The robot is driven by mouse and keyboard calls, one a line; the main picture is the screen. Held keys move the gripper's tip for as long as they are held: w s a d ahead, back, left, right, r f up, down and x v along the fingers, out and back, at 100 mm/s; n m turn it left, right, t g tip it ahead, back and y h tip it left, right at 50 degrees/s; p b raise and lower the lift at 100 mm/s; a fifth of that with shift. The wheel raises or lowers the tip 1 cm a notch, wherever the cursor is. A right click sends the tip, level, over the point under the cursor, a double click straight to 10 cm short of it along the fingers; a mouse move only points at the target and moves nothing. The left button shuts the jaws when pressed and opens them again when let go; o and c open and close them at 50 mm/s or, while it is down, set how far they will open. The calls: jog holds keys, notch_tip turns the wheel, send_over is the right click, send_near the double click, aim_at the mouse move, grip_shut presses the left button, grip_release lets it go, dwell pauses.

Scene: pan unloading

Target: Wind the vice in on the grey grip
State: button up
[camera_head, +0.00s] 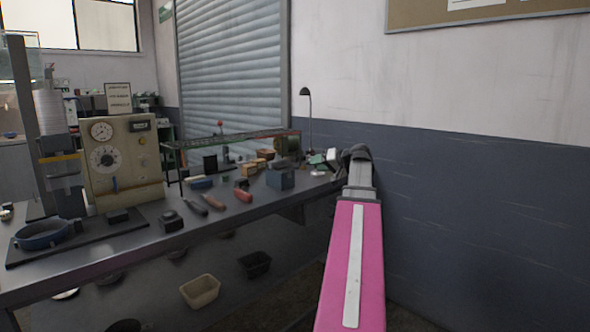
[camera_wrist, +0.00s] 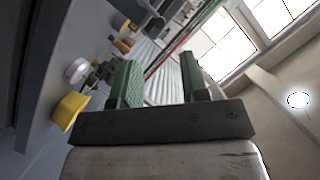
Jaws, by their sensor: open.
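A blue-grey block (camera_head: 280,179) stands near the back of the bench, but I cannot tell whether it is the vice. Three handled tools lie left of it: a dark grey grip (camera_head: 195,207), a brownish-red grip (camera_head: 213,201) and a red grip (camera_head: 243,195). At this size I cannot tell whether the dark one is the grey grip. My gripper (camera_wrist: 160,75) shows two green fingers, apart, with nothing between them. In the head view its wrist end is at the bench's far right end, clear of these tools; its fingers are not clear there.
The bench (camera_head: 110,262) carries a beige machine with dials (camera_head: 122,158) and a blue ring-shaped part (camera_head: 42,234) at left. A desk lamp (camera_head: 307,105) stands at the back, by the wall. Bins (camera_head: 200,291) sit below. A yellow object (camera_wrist: 70,110) shows in the wrist view.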

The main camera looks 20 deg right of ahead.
aim_at(296, 168)
jog(key=x, duration=1)
jog(key=shift+w+a+f, duration=0.1)
jog(key=shift+w+a, duration=0.05)
jog(key=shift+w, duration=0.15)
grip_shut()
